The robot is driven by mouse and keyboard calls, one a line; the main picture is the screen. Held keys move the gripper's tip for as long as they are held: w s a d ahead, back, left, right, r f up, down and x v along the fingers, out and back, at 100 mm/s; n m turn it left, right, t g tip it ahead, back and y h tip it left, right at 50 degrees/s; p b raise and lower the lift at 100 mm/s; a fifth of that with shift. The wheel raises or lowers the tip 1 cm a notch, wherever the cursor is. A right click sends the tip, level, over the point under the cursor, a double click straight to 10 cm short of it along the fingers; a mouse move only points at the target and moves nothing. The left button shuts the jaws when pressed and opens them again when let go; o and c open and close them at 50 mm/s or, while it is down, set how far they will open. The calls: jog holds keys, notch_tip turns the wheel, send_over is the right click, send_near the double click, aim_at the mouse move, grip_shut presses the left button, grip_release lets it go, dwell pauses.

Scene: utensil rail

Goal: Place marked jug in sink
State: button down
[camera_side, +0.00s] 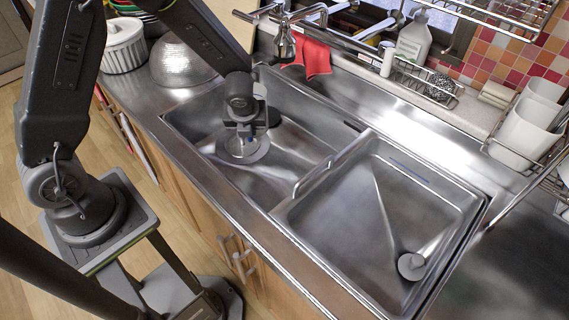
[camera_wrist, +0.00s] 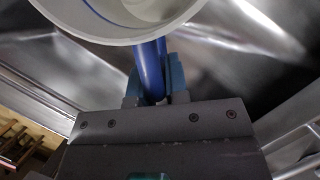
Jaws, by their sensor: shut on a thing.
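The jug is white with a blue line inside and a blue handle; its rim and open mouth (camera_wrist: 120,22) fill the top of the wrist view. My gripper (camera_wrist: 156,82) is shut on the blue handle. In the side view my gripper (camera_side: 245,130) points down inside the left basin of the steel sink (camera_side: 300,120). A pale round shape (camera_side: 243,150) just below it looks like the jug, partly hidden by my gripper. I cannot tell whether it touches the basin floor. The marking on the jug is not clear.
A raised metal tray (camera_side: 385,215) with a pale round piece covers the right of the sink. A tap (camera_side: 285,42) and red cloth (camera_side: 312,58) are behind the basin. A metal bowl (camera_side: 180,65) and white ribbed pot (camera_side: 124,47) stand at left. White containers (camera_side: 525,125) are at right.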

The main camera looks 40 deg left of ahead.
jog(key=shift+w+d+f, duration=0.55)
jog(key=shift+d+f, duration=1.05)
jog(key=shift+f, duration=0.1)
jog(key=shift+w+d+f, duration=0.55)
jog(key=shift+d+f, duration=1.1)
jog(key=shift+w+d+f, duration=0.55)
jog(key=shift+d+f, duration=1.05)
jog(key=shift+f, duration=0.1)
jog(key=c, duration=1.1)
grip_release()
jog(key=shift+f, duration=0.1)
